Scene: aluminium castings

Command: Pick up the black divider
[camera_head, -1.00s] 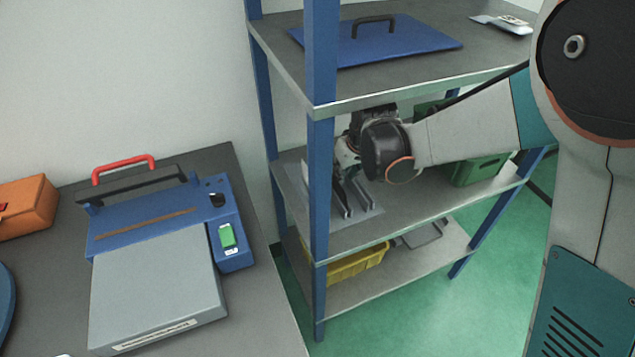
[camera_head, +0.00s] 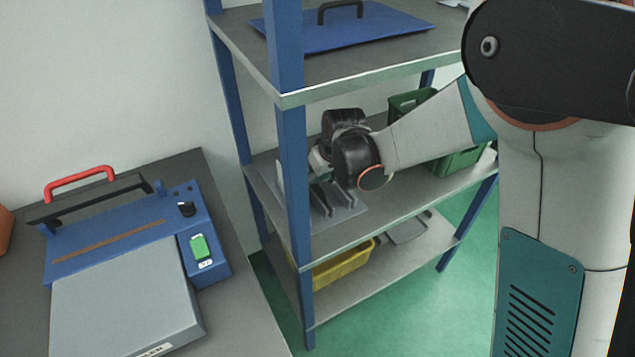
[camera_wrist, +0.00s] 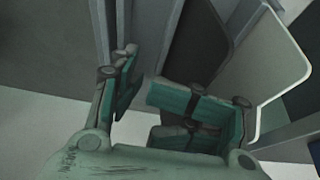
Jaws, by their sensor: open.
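In the wrist view, a black panel (camera_wrist: 199,45), which looks like the black divider, stands on edge, leaning, just beyond my gripper. My gripper (camera_wrist: 140,82) is open, its teal-padded fingers apart. The panel lies beyond the right finger; I see nothing held, and cannot tell whether the finger touches it. In the head view, my gripper is at the middle shelf, mostly hidden behind my dark wrist and the blue post. A grey slotted holder (camera_head: 343,210) sits below it on that shelf. The black divider cannot be made out there.
A pale panel (camera_wrist: 268,68) stands right of the black one. The middle shelf's blue posts (camera_head: 292,180) and the upper shelf (camera_head: 375,70) bound the space around my arm. A green crate (camera_head: 455,160) stands behind my arm. A yellow bin (camera_head: 342,267) is on the shelf below.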

